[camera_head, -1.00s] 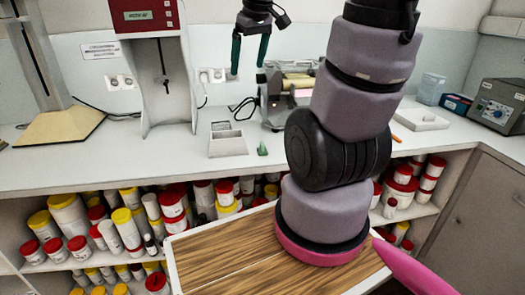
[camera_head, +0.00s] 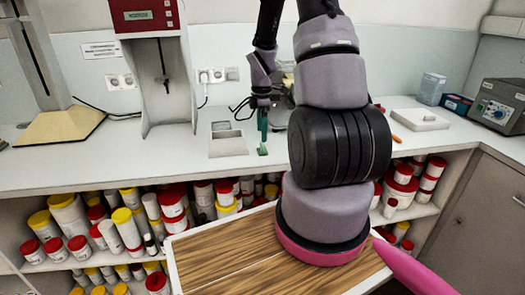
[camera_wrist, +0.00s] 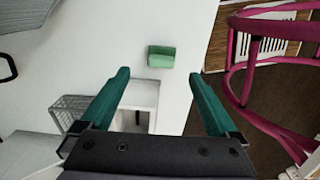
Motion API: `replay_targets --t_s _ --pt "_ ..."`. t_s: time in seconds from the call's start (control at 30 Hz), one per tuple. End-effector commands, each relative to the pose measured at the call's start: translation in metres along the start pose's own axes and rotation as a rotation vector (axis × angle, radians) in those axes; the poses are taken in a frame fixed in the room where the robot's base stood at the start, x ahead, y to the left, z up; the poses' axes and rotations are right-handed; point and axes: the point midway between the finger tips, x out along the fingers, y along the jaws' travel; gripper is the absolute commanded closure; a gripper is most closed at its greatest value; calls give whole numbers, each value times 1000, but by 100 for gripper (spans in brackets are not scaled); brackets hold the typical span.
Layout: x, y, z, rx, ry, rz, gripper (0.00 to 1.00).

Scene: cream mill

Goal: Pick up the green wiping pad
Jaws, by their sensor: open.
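The green wiping pad (camera_head: 262,150) lies on the white counter (camera_head: 90,165), just right of a small grey tray. In the wrist view the pad (camera_wrist: 161,57) is a small green block just beyond the fingertips and roughly centred between them. My gripper (camera_wrist: 158,75) has two dark green fingers spread apart with nothing between them. In the head view my gripper (camera_head: 262,125) points down above the pad, seen nearly edge-on. The pad is apart from both fingers.
The grey tray (camera_head: 228,146) stands close to the left of the pad. A stand with a red display (camera_head: 145,18) is behind it on the left. A metal apparatus behind the gripper is partly hidden by my arm. Shelves of jars (camera_head: 130,228) are below the counter.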

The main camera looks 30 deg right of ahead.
Motion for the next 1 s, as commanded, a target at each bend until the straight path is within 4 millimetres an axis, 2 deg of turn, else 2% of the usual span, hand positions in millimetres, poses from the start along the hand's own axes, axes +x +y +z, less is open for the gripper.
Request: replay_targets --t_s 0.27,0.53,0.83,0.87,1.0 --pt "25 -1 2 3 0 -2 5" --pt "62 -3 6 3 0 -2 5" --pt "67 -2 7 4 0 1 5" --pt "67 -2 7 4 0 1 13" --pt "67 -2 7 4 0 1 66"
